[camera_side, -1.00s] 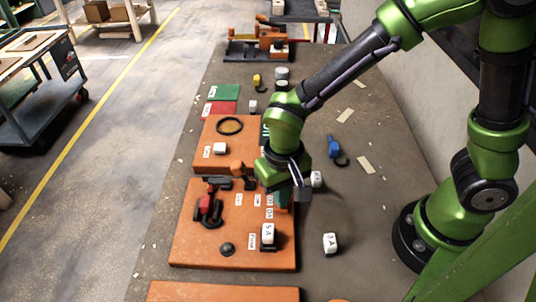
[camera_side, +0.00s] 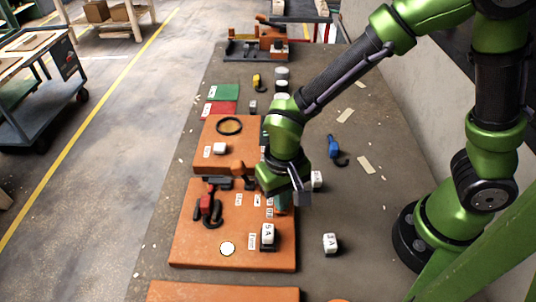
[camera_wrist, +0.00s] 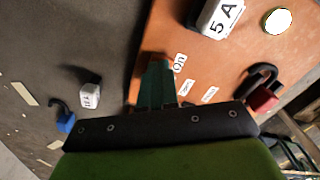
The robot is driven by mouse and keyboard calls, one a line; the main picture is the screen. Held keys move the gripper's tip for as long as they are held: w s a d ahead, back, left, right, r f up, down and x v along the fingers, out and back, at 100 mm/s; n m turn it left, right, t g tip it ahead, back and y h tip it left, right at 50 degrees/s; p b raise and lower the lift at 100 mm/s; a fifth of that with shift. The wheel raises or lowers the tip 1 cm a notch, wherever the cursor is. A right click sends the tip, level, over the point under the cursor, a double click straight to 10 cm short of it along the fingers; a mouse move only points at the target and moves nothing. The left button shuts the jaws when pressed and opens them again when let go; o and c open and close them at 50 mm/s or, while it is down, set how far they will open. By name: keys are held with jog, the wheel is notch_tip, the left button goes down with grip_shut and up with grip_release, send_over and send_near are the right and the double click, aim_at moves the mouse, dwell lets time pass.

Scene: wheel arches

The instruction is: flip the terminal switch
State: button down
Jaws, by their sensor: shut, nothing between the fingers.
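The switch panel is an orange board (camera_side: 190,253) with a column of small white labels (camera_side: 257,200); one reads "On" in the wrist view (camera_wrist: 180,62). A teal piece (camera_side: 282,203) stands at the board's right edge beside these labels, and it shows in the wrist view (camera_wrist: 155,88). My gripper (camera_side: 302,196) is shut and empty, low over that edge and close to the teal piece. I cannot tell whether they touch. The switch lever itself is mostly hidden by my gripper.
A white block marked 5A (camera_side: 267,234) stands on the board, with a red and black padlock-like piece (camera_side: 208,205) at its left. Another white block (camera_side: 330,243) and a blue padlock (camera_side: 335,148) lie right on the table. A second orange board (camera_side: 203,163) lies behind.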

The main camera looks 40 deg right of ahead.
notch_tip(320, 180, up, 7)
dwell(0.8)
jog(key=shift+n, duration=0.3)
jog(key=s+d+r+t+y, duration=0.1)
jog(key=s+d+r+t, duration=0.1)
jog(key=d+r, duration=0.4)
jog(key=s+d+r+m+t+y, duration=0.1)
jog(key=d+r+t, duration=0.4)
jog(key=d+r, duration=0.2)
jog(key=shift+s+d+m, duration=0.3)
jog(key=shift+s+d, duration=0.05)
jog(key=shift+d, duration=0.85)
jog(key=shift+a, duration=0.1)
